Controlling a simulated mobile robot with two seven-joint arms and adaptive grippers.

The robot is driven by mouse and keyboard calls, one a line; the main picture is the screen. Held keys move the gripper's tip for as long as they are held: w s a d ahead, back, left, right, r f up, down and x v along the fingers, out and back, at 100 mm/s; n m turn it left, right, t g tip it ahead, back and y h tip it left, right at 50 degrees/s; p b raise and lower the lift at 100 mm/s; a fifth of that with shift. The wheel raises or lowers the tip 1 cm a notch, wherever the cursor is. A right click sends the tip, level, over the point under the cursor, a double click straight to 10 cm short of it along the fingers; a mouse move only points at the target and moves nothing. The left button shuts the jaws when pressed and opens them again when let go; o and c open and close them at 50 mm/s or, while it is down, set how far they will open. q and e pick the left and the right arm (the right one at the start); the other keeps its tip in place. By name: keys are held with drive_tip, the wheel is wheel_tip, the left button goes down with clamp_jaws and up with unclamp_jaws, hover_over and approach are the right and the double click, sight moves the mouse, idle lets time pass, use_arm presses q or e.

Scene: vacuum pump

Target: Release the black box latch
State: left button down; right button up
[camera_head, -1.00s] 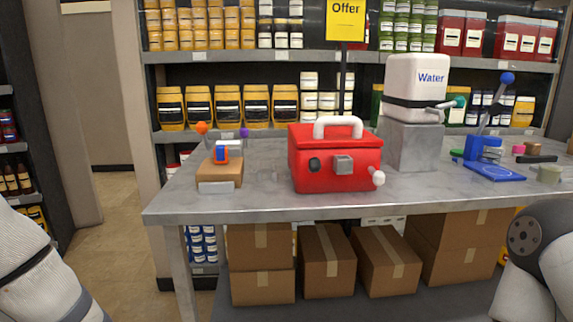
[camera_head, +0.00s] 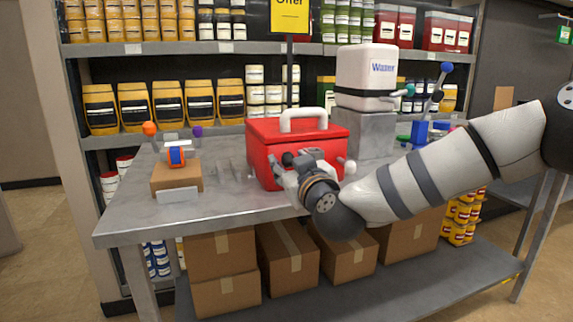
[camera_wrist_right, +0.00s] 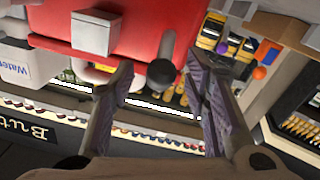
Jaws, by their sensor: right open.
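A red box (camera_head: 262,152) with a white top handle (camera_head: 303,113) stands on the table. A grey latch plate (camera_head: 314,153) is on its front, partly covered by my right gripper in the head view. My right gripper (camera_head: 277,168) is in front of the box's front face. In the right wrist view its two fingers (camera_wrist_right: 160,82) are apart and empty. A round black knob (camera_wrist_right: 160,73) on the red box front shows between the fingertips; I cannot tell whether they touch it. The grey latch plate (camera_wrist_right: 95,32) is beside it. My left gripper is out of view.
A small brown block (camera_head: 176,177) with an orange and blue item stands left on the grey table (camera_head: 130,222). A white water container (camera_head: 366,75) sits on a grey block (camera_head: 365,132) behind and right of the red box. Cardboard boxes (camera_head: 290,258) fill the shelf below.

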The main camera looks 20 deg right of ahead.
drive_tip(key=shift+w, duration=0.85)
drive_tip(key=shift+c, duration=0.2)
clamp_jaws()
